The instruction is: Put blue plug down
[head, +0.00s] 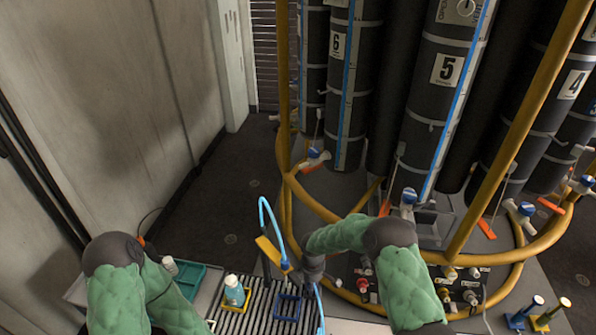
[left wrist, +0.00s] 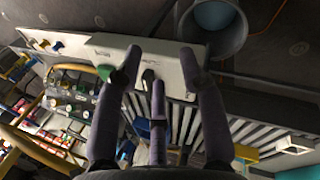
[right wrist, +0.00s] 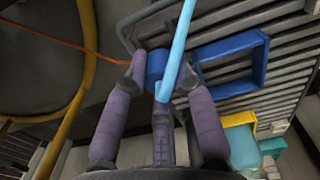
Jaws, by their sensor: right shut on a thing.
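My right gripper (right wrist: 155,72) is shut on the blue plug (right wrist: 156,64); a light blue hose (right wrist: 182,40) runs across the fingers there. In the head view my right gripper (head: 311,268) is above the slatted rack, and the hose (head: 268,215) arches up beside it. The open square blue holder (right wrist: 262,65) lies on the slats just right of the plug in the right wrist view; the holder also shows in the head view (head: 287,318). My left gripper (left wrist: 157,68) has its fingers spread and empty, over a pale panel; in the head view it is hidden.
A yellow holder (head: 237,308) with a pale bottle (head: 234,290) stands left of the blue one on the slatted rack (head: 262,320). A teal tray (head: 190,275) is farther left. Yellow rails (head: 330,212) and dark numbered cylinders (head: 435,100) stand behind. A valve panel (head: 460,292) is right.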

